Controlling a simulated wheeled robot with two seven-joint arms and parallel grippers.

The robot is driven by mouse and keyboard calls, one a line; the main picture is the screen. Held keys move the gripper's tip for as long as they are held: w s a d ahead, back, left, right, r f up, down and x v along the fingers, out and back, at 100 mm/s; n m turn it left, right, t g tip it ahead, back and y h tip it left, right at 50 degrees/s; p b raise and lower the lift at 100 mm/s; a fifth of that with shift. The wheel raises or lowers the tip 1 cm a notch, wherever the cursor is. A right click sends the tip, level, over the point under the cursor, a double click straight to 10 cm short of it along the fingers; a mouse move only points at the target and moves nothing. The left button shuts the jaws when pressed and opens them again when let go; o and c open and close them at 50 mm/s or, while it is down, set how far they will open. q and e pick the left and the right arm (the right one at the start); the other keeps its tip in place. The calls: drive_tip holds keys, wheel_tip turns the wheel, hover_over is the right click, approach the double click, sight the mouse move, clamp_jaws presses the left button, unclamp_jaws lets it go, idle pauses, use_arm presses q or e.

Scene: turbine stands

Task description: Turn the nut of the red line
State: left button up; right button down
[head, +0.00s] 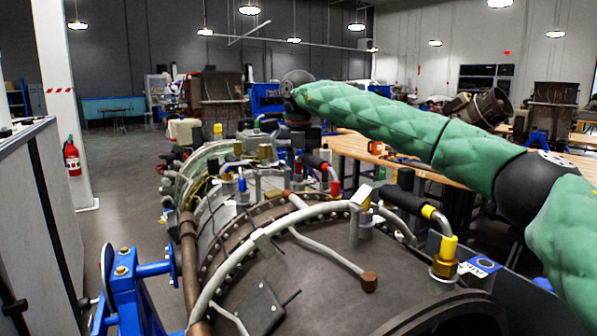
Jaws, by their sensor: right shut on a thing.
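The red line (313,160) shows as a black sleeve with a red collar, bending down at a metal elbow to a second red collar (335,188) on the turbine. Its nut is too small and crowded to make out. My right arm, in a green padded cover, reaches in from the right over the turbine. My right gripper (298,142) points down, just left of the red line's collars. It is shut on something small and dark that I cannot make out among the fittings. My left gripper is not in view.
The turbine casing (300,272) fills the front, with pipes and a yellow-collared line (448,246) at right. A blue stand (125,272) is at left, beside a grey partition (35,215). A wooden table (355,148) stands behind. Open floor (115,165) lies left.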

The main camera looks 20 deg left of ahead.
sight(298, 173)
drive_tip(key=shift+r, duration=0.1)
drive_tip(key=c, duration=1.2)
unclamp_jaws()
drive_tip(key=shift+c, duration=0.2)
wheel_tip(298, 173, up, 6)
drive_tip(key=shift+b, duration=0.65)
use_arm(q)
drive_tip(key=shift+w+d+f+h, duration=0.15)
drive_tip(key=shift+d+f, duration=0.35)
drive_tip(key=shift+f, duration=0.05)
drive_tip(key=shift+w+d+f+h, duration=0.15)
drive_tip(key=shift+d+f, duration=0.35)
use_arm(e)
drive_tip(key=shift+r, duration=0.85)
